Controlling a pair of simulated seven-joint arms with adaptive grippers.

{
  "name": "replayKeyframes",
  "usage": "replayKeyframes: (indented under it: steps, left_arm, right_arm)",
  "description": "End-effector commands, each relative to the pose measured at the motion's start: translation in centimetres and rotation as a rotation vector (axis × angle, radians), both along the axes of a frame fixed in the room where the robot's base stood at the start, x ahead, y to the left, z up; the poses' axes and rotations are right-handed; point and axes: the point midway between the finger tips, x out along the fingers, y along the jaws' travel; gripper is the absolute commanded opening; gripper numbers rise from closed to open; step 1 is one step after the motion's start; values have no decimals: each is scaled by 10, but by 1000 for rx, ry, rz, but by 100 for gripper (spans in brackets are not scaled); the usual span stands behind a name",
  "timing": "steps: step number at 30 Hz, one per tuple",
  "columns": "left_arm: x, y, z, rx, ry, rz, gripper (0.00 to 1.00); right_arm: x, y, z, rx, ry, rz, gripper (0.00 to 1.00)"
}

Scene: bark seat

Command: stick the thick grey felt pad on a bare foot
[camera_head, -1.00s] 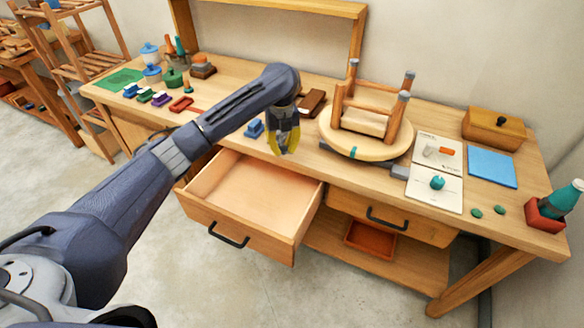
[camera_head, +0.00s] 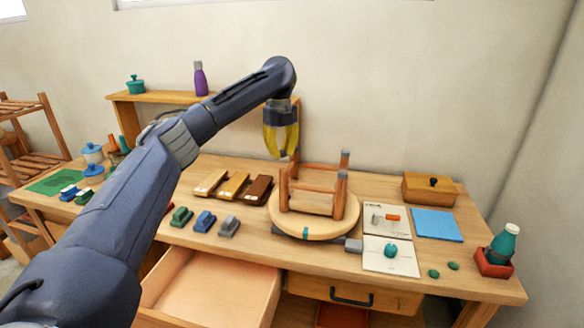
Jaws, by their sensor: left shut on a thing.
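A wooden stool (camera_head: 312,199) stands upside down on a round turntable (camera_head: 338,227), legs up. Its two right legs end in grey caps (camera_head: 342,175). The front-left foot (camera_head: 284,171) shows no grey cap. The back-left foot is largely hidden behind my gripper. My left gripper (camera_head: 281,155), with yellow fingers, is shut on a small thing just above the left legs. The fingers hide what it holds, so I cannot make out the thick grey felt pad. I cannot tell whether it touches a foot. My right gripper is not in view.
An open drawer (camera_head: 262,303) juts out at the front. Green, blue and grey blocks (camera_head: 229,226) lie left of the turntable, with several brushes (camera_head: 233,185) behind. A card (camera_head: 375,263), a blue sheet (camera_head: 437,225), a wooden box (camera_head: 429,188) and a bottle (camera_head: 503,245) are right.

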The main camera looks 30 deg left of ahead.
Motion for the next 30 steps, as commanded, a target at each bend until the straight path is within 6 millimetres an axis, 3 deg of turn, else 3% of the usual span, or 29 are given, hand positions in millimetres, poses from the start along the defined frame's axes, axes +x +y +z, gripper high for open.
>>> replayKeyframes:
  steps: [8, 30]
  left_arm:
    - [-1, 10, 6, 0, 1, 24, 10]
    - [-1, 9, -41, 1, 0, 22, 10]
  right_arm:
    - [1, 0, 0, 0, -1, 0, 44]
    - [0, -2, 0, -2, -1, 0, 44]
